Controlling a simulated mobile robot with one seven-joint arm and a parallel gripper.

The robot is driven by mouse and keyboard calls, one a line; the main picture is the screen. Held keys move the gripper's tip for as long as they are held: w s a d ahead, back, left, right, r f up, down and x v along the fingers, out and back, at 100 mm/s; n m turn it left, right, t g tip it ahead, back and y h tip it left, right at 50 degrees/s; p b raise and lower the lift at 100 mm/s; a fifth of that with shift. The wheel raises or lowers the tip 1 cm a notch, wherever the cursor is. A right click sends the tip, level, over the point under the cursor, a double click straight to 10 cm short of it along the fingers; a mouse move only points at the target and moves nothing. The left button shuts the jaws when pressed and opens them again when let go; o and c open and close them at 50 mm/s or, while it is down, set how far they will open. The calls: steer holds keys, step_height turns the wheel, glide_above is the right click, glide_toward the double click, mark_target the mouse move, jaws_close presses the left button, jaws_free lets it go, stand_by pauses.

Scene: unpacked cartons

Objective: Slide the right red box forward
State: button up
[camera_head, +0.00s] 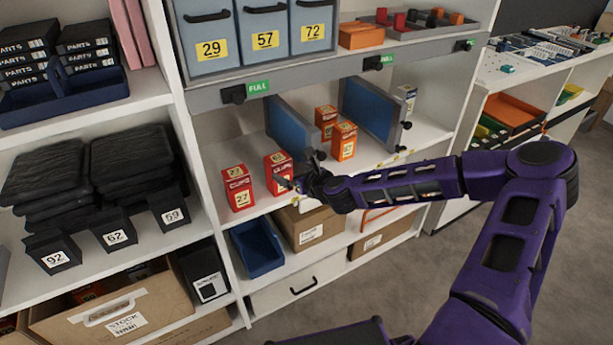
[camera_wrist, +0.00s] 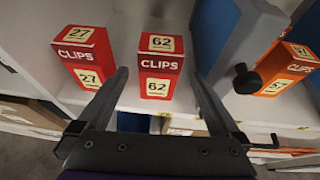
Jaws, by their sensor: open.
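Two red clips boxes stand upright on the middle shelf. The right red box (camera_head: 275,161), labelled 62, also shows in the wrist view (camera_wrist: 160,68). The left red box (camera_head: 238,189), labelled 27, stands beside it and shows at the left of the wrist view (camera_wrist: 87,58). My gripper (camera_head: 294,184) is at the front of the right red box and partly covers it in the head view. In the wrist view my gripper (camera_wrist: 161,75) is open, with one finger on each side of the 62 box. I cannot tell whether either finger touches it.
A blue divider (camera_head: 288,128) stands behind and right of the red boxes, with a second divider (camera_head: 370,111) farther right. Orange boxes (camera_head: 344,141) stand between them. Below are a blue bin (camera_head: 257,248) and a cardboard carton (camera_head: 308,226).

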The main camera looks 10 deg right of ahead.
steer(key=v, duration=0.8)
steer(key=shift+s+r+p, duration=0.15)
steer(key=shift+s+p, duration=0.05)
steer(key=shift+p, duration=0.25)
steer(key=shift+d, duration=0.1)
